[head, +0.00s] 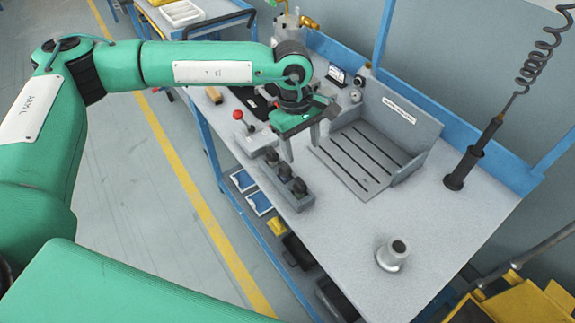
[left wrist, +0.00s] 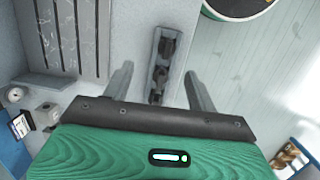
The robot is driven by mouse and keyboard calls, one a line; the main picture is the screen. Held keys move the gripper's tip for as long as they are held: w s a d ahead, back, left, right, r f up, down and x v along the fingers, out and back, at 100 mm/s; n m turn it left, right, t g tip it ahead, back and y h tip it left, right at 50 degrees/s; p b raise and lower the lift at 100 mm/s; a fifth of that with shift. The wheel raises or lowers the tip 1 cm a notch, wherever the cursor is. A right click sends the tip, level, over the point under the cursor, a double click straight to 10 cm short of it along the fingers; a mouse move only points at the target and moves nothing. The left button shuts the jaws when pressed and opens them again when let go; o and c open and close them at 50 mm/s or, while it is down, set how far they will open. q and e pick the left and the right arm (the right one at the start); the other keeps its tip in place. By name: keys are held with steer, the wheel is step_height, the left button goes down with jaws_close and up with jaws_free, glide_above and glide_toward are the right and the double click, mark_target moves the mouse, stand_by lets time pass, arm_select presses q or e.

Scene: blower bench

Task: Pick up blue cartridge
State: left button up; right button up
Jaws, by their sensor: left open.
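My left gripper (head: 300,143) is open and points down over the bench. In the left wrist view its two fingers (left wrist: 158,72) are apart with nothing between them that I can see held. A grey holder (head: 296,200) stands below and beside it at the bench's front edge. Several dark cylindrical pieces (head: 284,171) sit in it. In the left wrist view the holder (left wrist: 157,97) appears between the fingers, lower down. No piece looks clearly blue, so I cannot tell which is the blue cartridge. My right gripper is not in view.
A slotted grey fixture (head: 365,155) stands behind the holder. A red-knobbed lever (head: 238,114) is at the front edge. A metal cup-like part (head: 393,254) and a black tool on a coiled cord (head: 466,160) are to the right. The bench between is clear.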

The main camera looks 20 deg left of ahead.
arm_select(q)
steer(key=r+y, duration=0.1)
steer(key=y, duration=0.1)
glide_above(285, 164)
steer(key=shift+t, duration=0.3)
steer(key=f, duration=0.2)
steer(key=f+p, duration=0.1)
steer(key=f, duration=0.1)
steer(key=f+p, duration=0.1)
steer(key=f, duration=0.2)
steer(key=shift+s+d, duration=0.2)
steer(key=shift+s, duration=0.05)
steer(key=shift+f, duration=0.35)
step_height(285, 164, down, 5)
steer(key=shift+w+a+r+p, duration=0.1)
steer(key=shift+w+a+p, duration=0.05)
steer(key=shift+p, duration=0.95)
steer(key=shift+f, duration=0.3)
steer(key=c, duration=1.1)
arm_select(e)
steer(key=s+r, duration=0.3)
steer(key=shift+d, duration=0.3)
arm_select(q)
steer(key=shift+o, duration=0.2)
steer(key=shift+r, duration=0.1)
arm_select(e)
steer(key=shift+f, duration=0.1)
